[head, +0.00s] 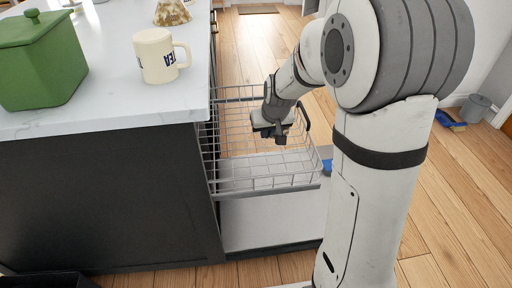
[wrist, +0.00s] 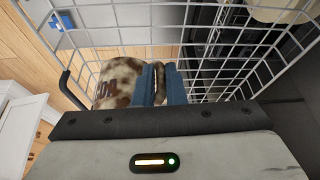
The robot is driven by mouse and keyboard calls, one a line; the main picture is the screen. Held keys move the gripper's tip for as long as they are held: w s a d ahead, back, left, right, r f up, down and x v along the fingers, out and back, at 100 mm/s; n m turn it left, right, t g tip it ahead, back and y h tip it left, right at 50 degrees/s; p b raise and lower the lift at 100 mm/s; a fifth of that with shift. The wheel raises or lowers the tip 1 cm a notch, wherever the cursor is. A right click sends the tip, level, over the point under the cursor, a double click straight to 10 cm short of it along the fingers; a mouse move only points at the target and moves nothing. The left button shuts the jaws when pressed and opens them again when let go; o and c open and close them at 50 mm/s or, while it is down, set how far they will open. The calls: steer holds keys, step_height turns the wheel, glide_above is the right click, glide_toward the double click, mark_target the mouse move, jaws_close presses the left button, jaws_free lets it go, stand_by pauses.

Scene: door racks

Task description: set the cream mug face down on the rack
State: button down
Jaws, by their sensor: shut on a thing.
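My gripper (head: 279,138) is over the pulled-out wire rack (head: 262,182). In the wrist view its blue fingers (wrist: 163,84) are shut on the handle of a brown-and-cream mottled mug (wrist: 119,78) with dark red letters. This mug lies in front of the rack wires in that view; I cannot tell whether it touches them. In the head view it is mostly hidden by the gripper. A plain cream mug (head: 155,57) with dark lettering stands on the counter near its right edge, handle to the right, apart from my gripper. Its lettering looks upside down.
A green lidded canister (head: 40,62) and a mottled object (head: 171,12) stand on the white counter (head: 105,90). A cream rounded thing (wrist: 280,10) shows at the wrist view's top right, beyond the wires. The rack floor seen in the head view looks clear.

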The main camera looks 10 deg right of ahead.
step_height(320, 180, down, 9)
steer(key=b, duration=0.3)
steer(key=shift+f, duration=0.15)
steer(key=c, duration=1.5)
jaws_free()
steer(key=a+p+v, duration=0.1)
steer(key=p+v, duration=0.3)
steer(key=v, duration=0.7)
steer(key=s+d+r+g, duration=0.1)
steer(key=s, duration=0.6)
steer(key=s+d+r+g, duration=0.1)
steer(key=s+r, duration=0.1)
steer(key=s, duration=0.5)
steer(key=s+d+r+m+g, duration=0.1)
steer(key=s, duration=0.6)
steer(key=shift+d+r+h, duration=0.2)
steer(key=shift+r+h, duration=0.1)
